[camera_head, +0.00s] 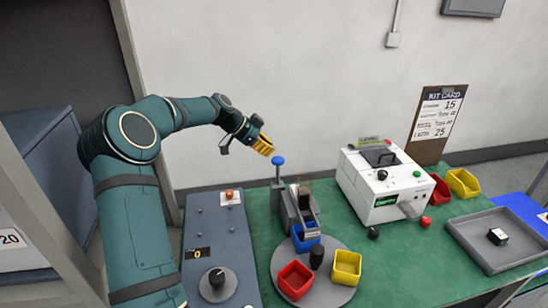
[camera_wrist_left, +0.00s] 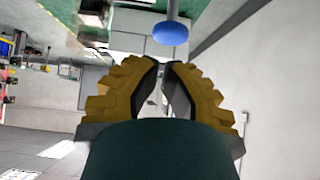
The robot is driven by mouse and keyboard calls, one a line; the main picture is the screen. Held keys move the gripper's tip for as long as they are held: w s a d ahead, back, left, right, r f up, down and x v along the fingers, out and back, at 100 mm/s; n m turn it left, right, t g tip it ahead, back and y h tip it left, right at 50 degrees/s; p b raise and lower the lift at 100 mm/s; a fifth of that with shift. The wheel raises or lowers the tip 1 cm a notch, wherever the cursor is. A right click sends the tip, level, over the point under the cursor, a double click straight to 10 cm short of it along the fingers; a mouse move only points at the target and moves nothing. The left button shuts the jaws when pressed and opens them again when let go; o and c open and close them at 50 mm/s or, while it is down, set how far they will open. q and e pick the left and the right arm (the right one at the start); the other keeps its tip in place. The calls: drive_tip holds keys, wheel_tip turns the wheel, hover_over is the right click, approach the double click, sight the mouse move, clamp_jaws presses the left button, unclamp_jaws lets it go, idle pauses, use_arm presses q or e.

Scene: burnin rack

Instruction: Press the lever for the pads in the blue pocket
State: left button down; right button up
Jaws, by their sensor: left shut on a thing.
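The lever with a blue round knob (camera_head: 278,160) stands upright on a post beside a grey dispenser (camera_head: 300,210) on the green table. The blue knob shows at the top of the left wrist view (camera_wrist_left: 171,33), beyond the fingertips. A blue pocket (camera_head: 306,241) sits under the dispenser's front on a grey turntable (camera_head: 334,293); its contents are not clear. My left gripper (camera_head: 262,146), with yellow ribbed fingers, is above and slightly left of the knob, apart from it. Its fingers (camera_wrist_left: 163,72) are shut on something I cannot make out. My right gripper is out of view.
The turntable also carries a red pocket (camera_head: 295,280), a yellow pocket (camera_head: 346,266) and a black knob. A blue-grey control panel (camera_head: 215,238) is at left. A white machine (camera_head: 378,185), bins, a grey tray (camera_head: 483,258) and a kit card (camera_head: 436,120) are at right.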

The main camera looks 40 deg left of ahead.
use_arm(q)
drive_tip(key=shift+v, duration=2.2)
drive_tip(key=shift+s, duration=0.1)
